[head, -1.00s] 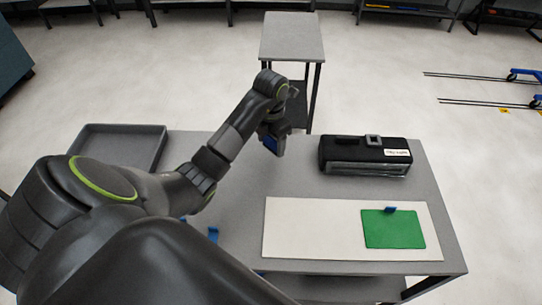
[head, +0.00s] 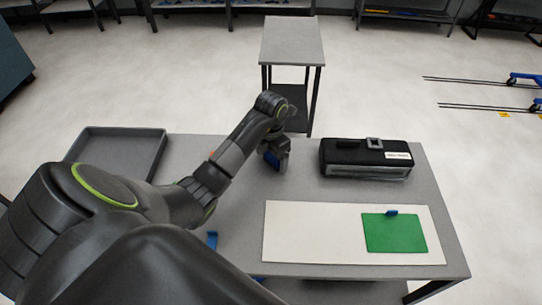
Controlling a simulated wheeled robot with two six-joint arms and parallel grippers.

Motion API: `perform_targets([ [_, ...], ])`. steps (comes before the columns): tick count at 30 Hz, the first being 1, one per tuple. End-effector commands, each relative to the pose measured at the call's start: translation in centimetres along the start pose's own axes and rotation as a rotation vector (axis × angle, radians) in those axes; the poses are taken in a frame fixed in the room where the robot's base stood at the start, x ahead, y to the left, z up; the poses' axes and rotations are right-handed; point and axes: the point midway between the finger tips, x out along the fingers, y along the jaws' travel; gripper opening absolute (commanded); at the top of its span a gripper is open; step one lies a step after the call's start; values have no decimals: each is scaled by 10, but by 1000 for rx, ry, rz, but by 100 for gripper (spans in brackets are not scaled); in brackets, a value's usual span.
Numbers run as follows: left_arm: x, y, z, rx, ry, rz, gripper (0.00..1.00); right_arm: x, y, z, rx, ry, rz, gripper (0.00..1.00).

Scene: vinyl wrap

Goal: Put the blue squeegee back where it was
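My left gripper (head: 276,160) is over the rear middle of the grey table, left of the black case, pointing down. Most of that piece is hidden by the gripper. Whether it touches the table is hard to tell. Another small blue object (head: 212,241) stands on the table, partly behind my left arm. My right gripper is not in view.
A black case (head: 366,158) lies at the back right. An empty grey tray (head: 118,150) is at the left. A small side table (head: 292,42) stands behind.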

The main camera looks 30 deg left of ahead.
Motion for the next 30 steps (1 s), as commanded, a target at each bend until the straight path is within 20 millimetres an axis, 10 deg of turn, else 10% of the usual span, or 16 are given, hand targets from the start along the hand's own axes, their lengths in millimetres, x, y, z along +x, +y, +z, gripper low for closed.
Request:
perform_targets([
  [15,-30,1,1,2,-6,4,85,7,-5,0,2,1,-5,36],
  [30,-108,0,0,0,0,0,85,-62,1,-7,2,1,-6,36],
])
